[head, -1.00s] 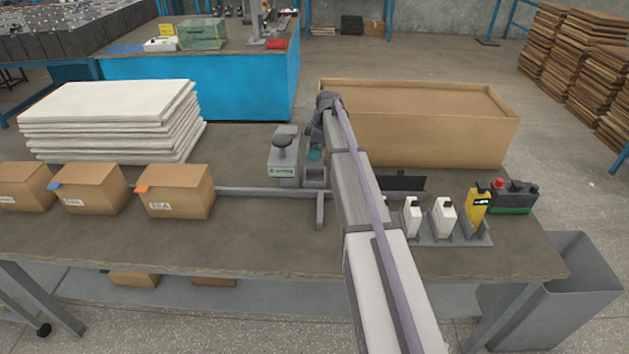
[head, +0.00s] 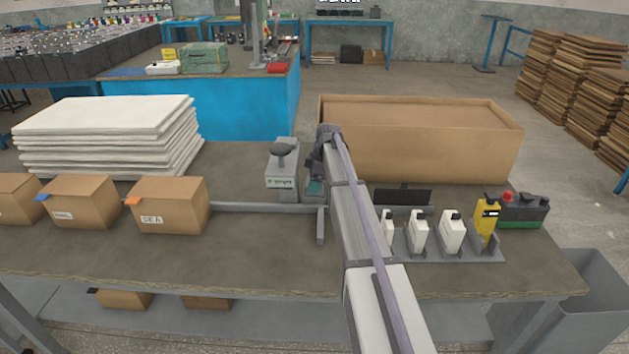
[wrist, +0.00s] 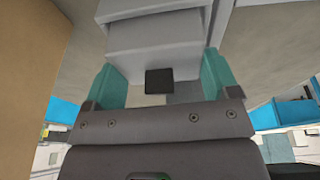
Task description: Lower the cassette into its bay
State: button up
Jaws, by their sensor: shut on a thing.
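My gripper (wrist: 160,92) has teal fingers and is shut on the cassette (wrist: 152,100). Only a pale strip and a black square part of the cassette show between the fingers. In the head view my gripper (head: 315,187) points down just right of a grey station (head: 283,175) with a black knob and a green-lettered label. The held cassette cannot be made out there. In the wrist view a stepped grey block (wrist: 155,45) lies just beyond the fingers. The bay opening is hidden, so I cannot tell how deep the cassette sits.
A rack (head: 470,254) with several white units and a yellow device (head: 486,220) stands right of my arm. A large cardboard box (head: 430,150) is behind. A grey rail (head: 255,207) runs along the bench. Small cartons (head: 168,205) and white sheets (head: 100,135) are left.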

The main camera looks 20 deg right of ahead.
jog(key=shift+f, duration=0.35)
jog(key=o, duration=1.2)
jog(key=shift+r, duration=0.1)
jog(key=p+v, duration=1.2)
jog(key=v, duration=0.1)
jog(key=shift+w+a, duration=0.1)
